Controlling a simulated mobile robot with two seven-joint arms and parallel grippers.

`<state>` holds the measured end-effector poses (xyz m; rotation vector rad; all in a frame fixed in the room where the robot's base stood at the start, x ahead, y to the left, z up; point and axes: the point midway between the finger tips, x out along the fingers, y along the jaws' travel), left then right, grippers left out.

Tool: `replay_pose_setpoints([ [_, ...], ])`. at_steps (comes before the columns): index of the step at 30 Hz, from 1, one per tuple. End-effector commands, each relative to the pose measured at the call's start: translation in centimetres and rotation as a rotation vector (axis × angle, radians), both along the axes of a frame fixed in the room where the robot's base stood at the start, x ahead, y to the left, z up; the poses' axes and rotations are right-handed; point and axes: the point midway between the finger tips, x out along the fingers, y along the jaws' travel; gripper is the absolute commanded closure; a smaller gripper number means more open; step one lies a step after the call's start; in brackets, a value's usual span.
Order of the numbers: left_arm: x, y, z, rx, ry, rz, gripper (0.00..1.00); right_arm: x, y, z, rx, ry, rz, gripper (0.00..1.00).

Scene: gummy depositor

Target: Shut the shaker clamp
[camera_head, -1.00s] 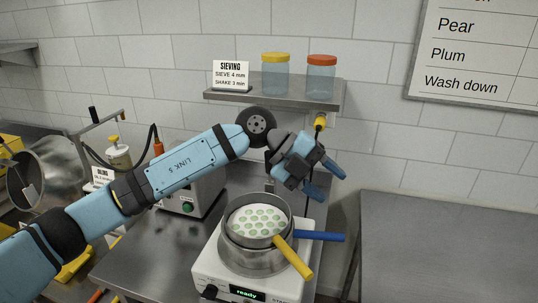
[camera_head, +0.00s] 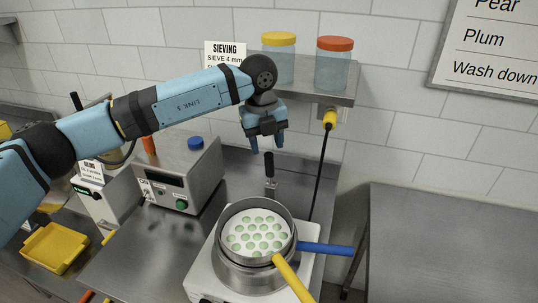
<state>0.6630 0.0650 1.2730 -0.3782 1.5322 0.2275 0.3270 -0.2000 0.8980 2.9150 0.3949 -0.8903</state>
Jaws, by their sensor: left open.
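The shaker (camera_head: 205,265) is a white box with round metal sieves (camera_head: 242,268) stacked on it. The top sieve holds a white layer with green round pieces. What looks like the clamp lever, with a black handle (camera_head: 269,164), stands upright behind the sieves on a metal foot. My left gripper (camera_head: 267,149) points down just above and behind the black handle, fingers apart. I cannot tell whether it touches the handle. The gripper holds nothing that I can see. My right gripper is not in view.
A yellow sieve handle (camera_head: 292,278) and a blue one (camera_head: 325,248) stick out at the right. A steel shelf (camera_head: 335,93) with two jars hangs above, close to my arm. A metal box (camera_head: 185,170) stands left. The right table (camera_head: 450,250) is bare.

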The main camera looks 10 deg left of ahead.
Motion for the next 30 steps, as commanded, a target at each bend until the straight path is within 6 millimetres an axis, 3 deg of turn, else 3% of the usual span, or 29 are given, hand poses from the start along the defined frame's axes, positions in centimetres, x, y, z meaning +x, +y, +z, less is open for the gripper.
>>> replay_pose_setpoints([
  [3,0.0,-0.2,-2.1,0.000,0.003,-0.001,0.50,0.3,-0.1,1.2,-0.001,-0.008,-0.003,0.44],
  [9,0.1,-0.5,-4.8,0.000,0.002,-0.001,0.50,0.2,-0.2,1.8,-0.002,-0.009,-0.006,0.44],
  [21,0.2,-0.6,-5.6,-0.001,-0.001,-0.002,0.50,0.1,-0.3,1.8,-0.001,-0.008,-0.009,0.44],
  [28,0.2,-0.6,-5.6,-0.001,-0.001,-0.002,1.00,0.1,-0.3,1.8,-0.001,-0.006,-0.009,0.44],
  [30,0.2,-0.6,-5.6,-0.001,-0.001,-0.002,1.00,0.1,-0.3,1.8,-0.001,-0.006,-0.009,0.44],
])
